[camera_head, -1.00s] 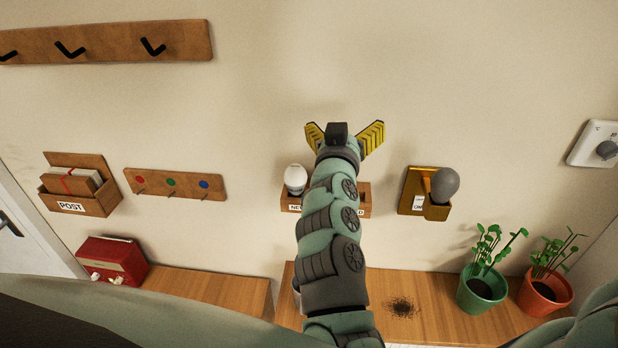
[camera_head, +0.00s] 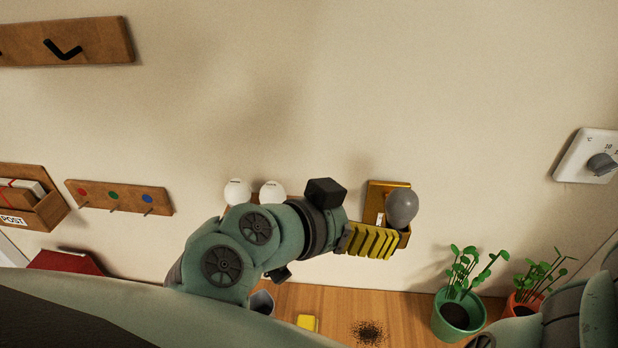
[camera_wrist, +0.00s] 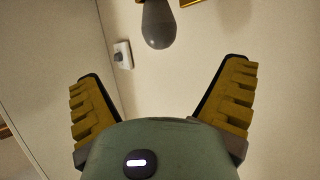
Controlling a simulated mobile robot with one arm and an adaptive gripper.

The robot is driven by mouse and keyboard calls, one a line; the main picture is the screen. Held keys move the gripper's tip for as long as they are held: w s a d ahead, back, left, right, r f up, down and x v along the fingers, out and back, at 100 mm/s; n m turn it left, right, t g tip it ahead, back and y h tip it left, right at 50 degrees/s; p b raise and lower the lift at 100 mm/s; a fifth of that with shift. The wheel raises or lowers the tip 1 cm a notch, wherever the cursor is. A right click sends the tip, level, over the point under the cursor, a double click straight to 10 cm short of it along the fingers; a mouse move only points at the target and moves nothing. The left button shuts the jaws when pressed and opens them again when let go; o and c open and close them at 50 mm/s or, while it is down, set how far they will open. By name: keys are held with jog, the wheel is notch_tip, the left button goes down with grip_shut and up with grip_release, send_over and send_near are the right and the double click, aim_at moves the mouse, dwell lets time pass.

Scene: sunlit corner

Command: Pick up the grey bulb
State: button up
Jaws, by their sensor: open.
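The grey bulb (camera_head: 402,206) sits in a brass-coloured wall holder (camera_head: 376,190) in the head view. It also shows at the top of the wrist view (camera_wrist: 159,24), beyond and between the open fingers. My gripper (camera_head: 376,240) is just below and left of the bulb in the head view, with its yellow fingers overlapping the lower part of the holder. In the wrist view my gripper (camera_wrist: 160,98) has its two fingers spread wide with nothing between them. I cannot tell whether a finger touches the holder.
Two white bulbs (camera_head: 272,191) stand on a wall rack partly hidden by my arm. A wooden shelf (camera_head: 405,300) below holds a green plant pot (camera_head: 459,316), a red pot (camera_head: 524,306), a yellow object (camera_head: 307,322) and dark crumbs (camera_head: 368,332). A thermostat (camera_head: 588,157) is on the wall at right.

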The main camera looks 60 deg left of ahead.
aim_at(394, 205)
jog(key=p+x, duration=0.3)
jog(key=x, duration=0.3)
jog(key=shift+w, duration=0.3)
jog(key=shift+w+a+f, duration=0.1)
jog(key=shift+w+f, duration=0.2)
jog(key=shift+w, duration=0.2)
jog(key=shift+w+f+p, duration=0.1)
jog(key=shift+w+p, duration=0.5)
jog(key=shift+p, duration=0.35)
jog(key=p+x, duration=0.2)
jog(key=shift+w+f, duration=0.25)
jog(key=shift+w, duration=0.05)
jog(key=shift+w+f+p, duration=0.4)
jog(key=shift+w+p, duration=0.15)
jog(key=c, duration=1.3)
jog(key=shift+s+a+r+b, duration=0.1)
jog(key=shift+r+b, duration=0.05)
jog(key=shift+b, duration=0.15)
